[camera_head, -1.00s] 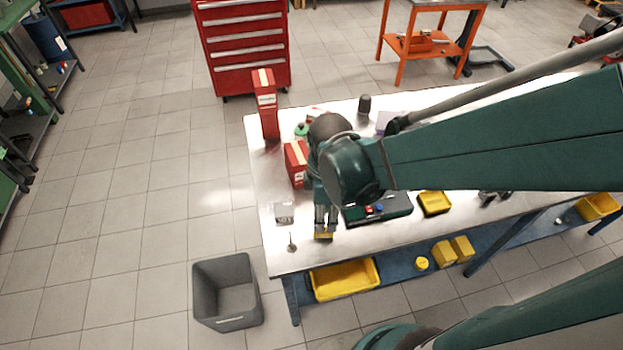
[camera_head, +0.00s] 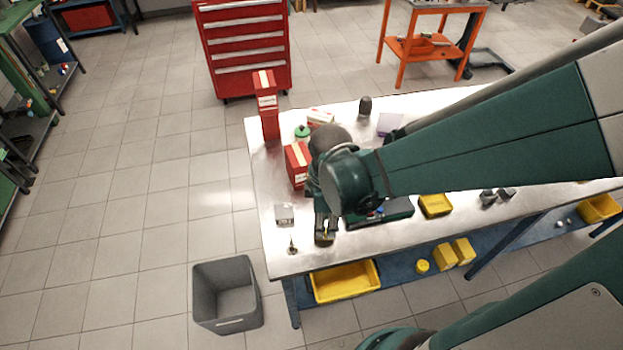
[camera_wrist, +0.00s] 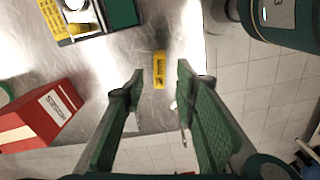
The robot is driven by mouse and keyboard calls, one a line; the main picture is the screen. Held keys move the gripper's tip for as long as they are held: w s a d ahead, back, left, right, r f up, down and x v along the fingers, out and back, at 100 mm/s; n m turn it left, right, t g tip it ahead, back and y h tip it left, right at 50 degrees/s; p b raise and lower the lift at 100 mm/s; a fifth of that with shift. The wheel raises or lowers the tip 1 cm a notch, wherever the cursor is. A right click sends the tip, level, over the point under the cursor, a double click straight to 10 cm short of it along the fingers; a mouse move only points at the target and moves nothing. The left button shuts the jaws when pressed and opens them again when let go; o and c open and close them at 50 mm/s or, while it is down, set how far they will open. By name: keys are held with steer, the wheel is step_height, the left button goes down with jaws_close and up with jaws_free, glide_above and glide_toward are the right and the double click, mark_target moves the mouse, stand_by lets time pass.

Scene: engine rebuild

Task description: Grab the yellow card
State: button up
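The yellow card (camera_wrist: 159,82) with dark print lies on the bright metal table top, near its front edge. In the wrist view it sits between and beyond my fingertips, with its long side running up the picture. My gripper (camera_wrist: 161,70) is open, one green-padded finger to each side of the card, with nothing held. In the head view my gripper (camera_head: 325,236) points down over the table's front left part, and only a small yellow bit of the card shows between the fingers. I cannot tell the remaining height.
A red box (camera_head: 298,165) and a taller red box (camera_head: 268,117) stand behind. A dark green case (camera_head: 395,210) lies right of my gripper. A small pale box (camera_head: 284,214) and thin metal part (camera_head: 291,246) lie left. A grey bin (camera_head: 226,293) stands on the floor.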

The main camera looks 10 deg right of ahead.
steer(key=shift+f+b, duration=0.5)
steer(key=shift+f, duration=2.1)
steer(key=c, duration=0.9)
